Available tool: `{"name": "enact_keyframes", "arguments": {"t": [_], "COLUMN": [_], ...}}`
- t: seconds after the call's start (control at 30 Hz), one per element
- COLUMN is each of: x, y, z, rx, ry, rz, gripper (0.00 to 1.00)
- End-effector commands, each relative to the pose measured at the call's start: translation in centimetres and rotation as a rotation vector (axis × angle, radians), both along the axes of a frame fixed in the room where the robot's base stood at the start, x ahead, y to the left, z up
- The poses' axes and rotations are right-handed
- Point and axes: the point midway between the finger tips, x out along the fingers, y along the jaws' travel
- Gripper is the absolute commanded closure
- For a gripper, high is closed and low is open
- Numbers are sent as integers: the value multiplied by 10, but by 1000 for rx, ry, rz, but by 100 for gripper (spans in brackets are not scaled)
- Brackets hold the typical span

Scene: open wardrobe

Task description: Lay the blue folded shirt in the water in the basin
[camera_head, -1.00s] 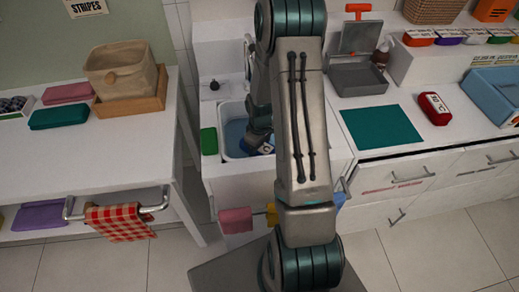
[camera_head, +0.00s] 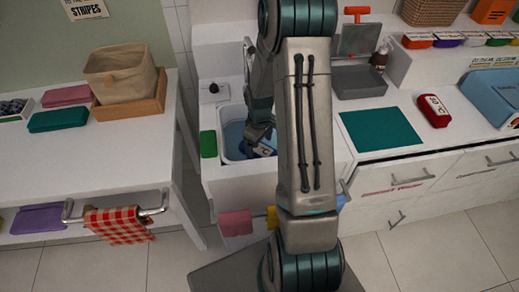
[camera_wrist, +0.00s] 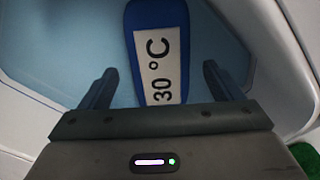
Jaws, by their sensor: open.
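The blue folded shirt (camera_wrist: 186,52) has a white "30 °C" label. It lies in the basin, and in the wrist view it is between and beyond my fingertips. My gripper (camera_wrist: 159,74) is open, with a finger to each side of the shirt and a gap on both sides. In the head view, my gripper (camera_head: 256,137) reaches down into the white basin (camera_head: 222,122), and part of the shirt (camera_head: 265,150) shows beside it. The basin holds pale blue water (camera_head: 234,134). My arm hides the basin's right part.
A green block (camera_head: 208,144) sits on the basin's left edge. On the right counter are a teal mat (camera_head: 381,129), a red labelled bundle (camera_head: 434,110) and a grey tray (camera_head: 358,82). A basket (camera_head: 122,70) stands on the left table. Small coloured cloths hang in front below the basin.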

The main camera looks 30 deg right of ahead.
Motion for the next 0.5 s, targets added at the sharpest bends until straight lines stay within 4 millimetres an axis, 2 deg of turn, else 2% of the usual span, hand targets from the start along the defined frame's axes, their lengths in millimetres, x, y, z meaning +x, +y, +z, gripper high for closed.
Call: {"name": "enact_keyframes", "arguments": {"t": [0.1,0.3,0.5], "x": [1,1,0], "y": [-1,0,0], "z": [24,59,80], "rx": [-2,-1,0], "ry": [-5,-4,-1], "rz": [-2,0,0], "gripper": [14,14,14]}}
